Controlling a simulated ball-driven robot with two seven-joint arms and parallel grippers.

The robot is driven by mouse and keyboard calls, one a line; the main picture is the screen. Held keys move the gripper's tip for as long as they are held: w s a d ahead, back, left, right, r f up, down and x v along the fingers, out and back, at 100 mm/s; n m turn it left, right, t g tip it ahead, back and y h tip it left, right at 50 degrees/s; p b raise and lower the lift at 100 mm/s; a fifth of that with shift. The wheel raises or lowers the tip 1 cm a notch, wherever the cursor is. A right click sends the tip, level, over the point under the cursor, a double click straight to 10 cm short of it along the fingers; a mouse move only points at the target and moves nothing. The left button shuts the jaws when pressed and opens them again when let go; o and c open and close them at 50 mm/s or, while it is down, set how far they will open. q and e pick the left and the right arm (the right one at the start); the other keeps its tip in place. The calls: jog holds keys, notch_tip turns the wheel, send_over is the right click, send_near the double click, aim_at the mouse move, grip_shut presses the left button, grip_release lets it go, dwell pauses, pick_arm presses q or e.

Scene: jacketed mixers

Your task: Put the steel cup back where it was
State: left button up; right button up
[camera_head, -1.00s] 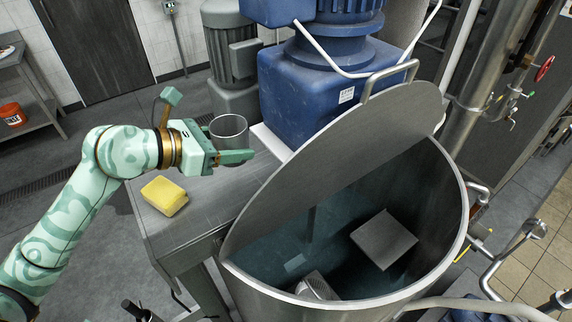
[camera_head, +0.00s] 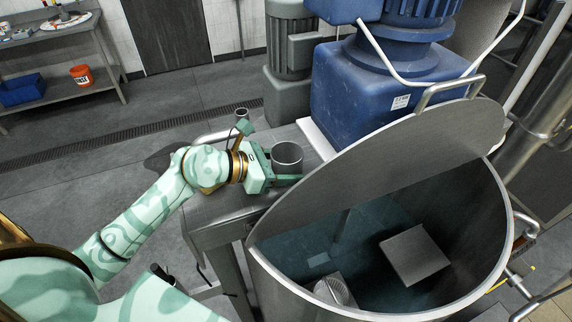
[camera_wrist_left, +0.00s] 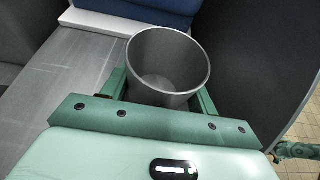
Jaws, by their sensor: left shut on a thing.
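The steel cup (camera_head: 288,153) is a grey open-topped cylinder, upright and looking empty. My left gripper (camera_head: 284,172) is shut on it, with one green finger on each side. In the left wrist view the cup (camera_wrist_left: 168,62) stands between the two fingers (camera_wrist_left: 160,101). The cup is over the steel bench (camera_head: 222,205), close to the big vessel's raised lid (camera_head: 385,165). I cannot tell whether its base touches the bench top, as the gripper hides it.
The open mixing vessel (camera_head: 505,235) lies to the right. A blue motor housing (camera_head: 350,98) stands behind the cup. A small steel cylinder (camera_head: 241,116) shows beyond my wrist. A side table (camera_head: 60,52) with an orange bucket (camera_head: 81,75) is at the far left.

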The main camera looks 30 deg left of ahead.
pick_arm(q)
jog(key=shift+f, duration=0.15)
jog(key=o, duration=1.1)
jog(key=shift+o, duration=0.2)
jog(key=b+v, duration=0.3)
jog(key=v, duration=0.8)
jog(key=shift+s+a+r, duration=0.3)
jog(key=shift+s+r, duration=0.1)
jog(key=shift+r, duration=0.05)
